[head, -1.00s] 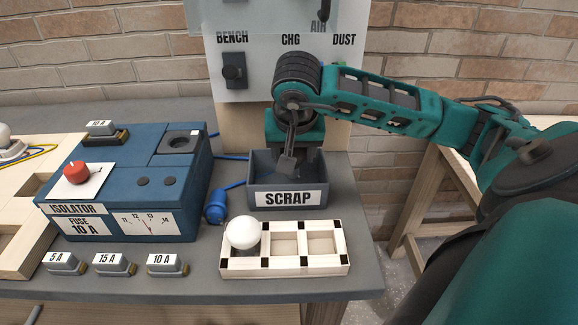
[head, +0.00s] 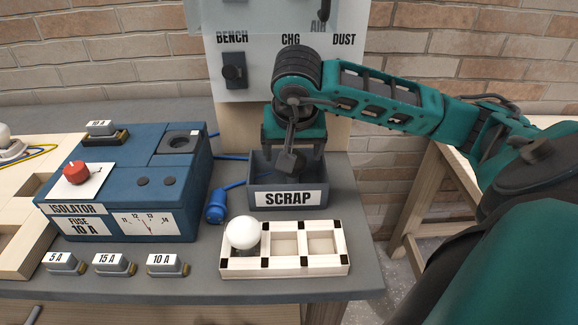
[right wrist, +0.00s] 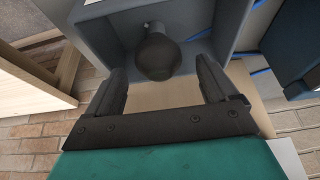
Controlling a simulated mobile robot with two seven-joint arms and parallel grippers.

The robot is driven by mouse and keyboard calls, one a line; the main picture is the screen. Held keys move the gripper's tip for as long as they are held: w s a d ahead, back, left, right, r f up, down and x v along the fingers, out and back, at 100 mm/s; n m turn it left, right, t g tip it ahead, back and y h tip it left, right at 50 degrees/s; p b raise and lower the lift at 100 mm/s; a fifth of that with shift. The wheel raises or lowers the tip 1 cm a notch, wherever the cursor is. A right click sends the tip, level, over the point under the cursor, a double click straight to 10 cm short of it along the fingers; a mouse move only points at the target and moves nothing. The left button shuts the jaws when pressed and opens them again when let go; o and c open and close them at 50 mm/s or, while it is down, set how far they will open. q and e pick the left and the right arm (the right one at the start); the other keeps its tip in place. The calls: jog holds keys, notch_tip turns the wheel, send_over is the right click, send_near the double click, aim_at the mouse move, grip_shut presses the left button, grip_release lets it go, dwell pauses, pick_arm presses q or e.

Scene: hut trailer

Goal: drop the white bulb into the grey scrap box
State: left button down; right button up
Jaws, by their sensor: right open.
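A white bulb (head: 243,233) stands upright in the left compartment of a pale wooden tray (head: 300,270) in the head view. The grey scrap box (head: 288,197), labelled SCRAP, is just behind that tray. My right gripper (head: 295,158) is over the scrap box, pointing down. In the right wrist view, my right gripper (right wrist: 160,66) has its fingers wide apart. A dark round bulb (right wrist: 158,57) with a lighter base shows beyond the fingertips, within the scrap box (right wrist: 105,25). It touches neither finger there. My left gripper is out of view.
A blue isolator box (head: 125,185) with a red knob stands left of the scrap box. Several labelled fuses (head: 115,264) lie in front of it. A blue plug (head: 215,207) and cable lie beside the scrap box.

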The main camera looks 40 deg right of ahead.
jog(key=p+v, duration=0.2)
jog(key=v, duration=0.9)
jog(key=shift+s+r, duration=0.15)
jog(key=shift+r, duration=0.2)
jog(key=shift+a, duration=0.2)
